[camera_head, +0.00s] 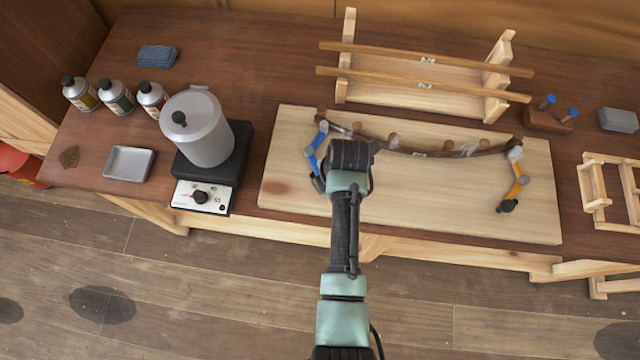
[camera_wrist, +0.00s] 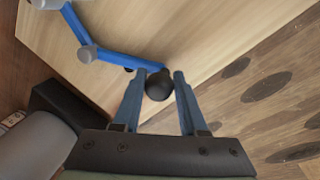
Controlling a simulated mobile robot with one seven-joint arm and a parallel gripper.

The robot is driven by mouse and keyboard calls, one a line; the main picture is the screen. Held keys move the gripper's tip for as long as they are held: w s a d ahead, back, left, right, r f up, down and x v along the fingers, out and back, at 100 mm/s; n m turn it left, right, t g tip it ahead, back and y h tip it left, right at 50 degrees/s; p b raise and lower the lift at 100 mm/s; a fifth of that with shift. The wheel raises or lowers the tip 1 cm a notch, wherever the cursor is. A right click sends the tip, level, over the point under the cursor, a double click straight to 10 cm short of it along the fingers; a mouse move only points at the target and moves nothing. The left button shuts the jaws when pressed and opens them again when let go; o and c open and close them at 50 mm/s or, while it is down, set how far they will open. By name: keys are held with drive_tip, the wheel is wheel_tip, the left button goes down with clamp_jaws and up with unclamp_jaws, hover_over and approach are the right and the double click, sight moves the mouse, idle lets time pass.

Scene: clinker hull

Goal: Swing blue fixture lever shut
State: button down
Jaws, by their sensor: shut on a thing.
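The blue fixture lever (camera_head: 315,148) is at the left end of the pale board, with a grey joint and a black ball knob. In the wrist view the blue lever (camera_wrist: 118,58) runs from upper left to its black knob (camera_wrist: 159,85). My gripper (camera_wrist: 164,84) is shut on this knob, one finger on each side. In the head view my gripper is mostly hidden under my wrist. A curved dark wood strip (camera_head: 430,150) lies along pegs on the board, its left end near the blue lever. An orange lever (camera_head: 519,185) with a black knob stands at its right end.
The pale board (camera_head: 420,215) has bare room at its front. A steel pot (camera_head: 197,130) on a black heater (camera_head: 240,160) stands left of the board. A wooden rack (camera_head: 400,92) with two strips stands behind. Blue-handled tools in a block (camera_head: 548,119) are at the back right.

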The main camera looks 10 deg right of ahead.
drive_tip(key=shift+w+d+n, duration=0.15)
drive_tip(key=shift+d+n, duration=0.45)
drive_tip(key=shift+d, duration=0.15)
drive_tip(key=shift+c, duration=2.3)
unclamp_jaws()
drive_tip(key=shift+r, duration=0.15)
wheel_tip(320, 180, up, 12)
drive_tip(key=s+b, duration=0.1)
drive_tip(key=s, duration=0.1)
drive_tip(key=shift+s+d+r+b, duration=0.15)
drive_tip(key=shift+d+r+b, duration=0.15)
drive_tip(key=shift+d, duration=0.15)
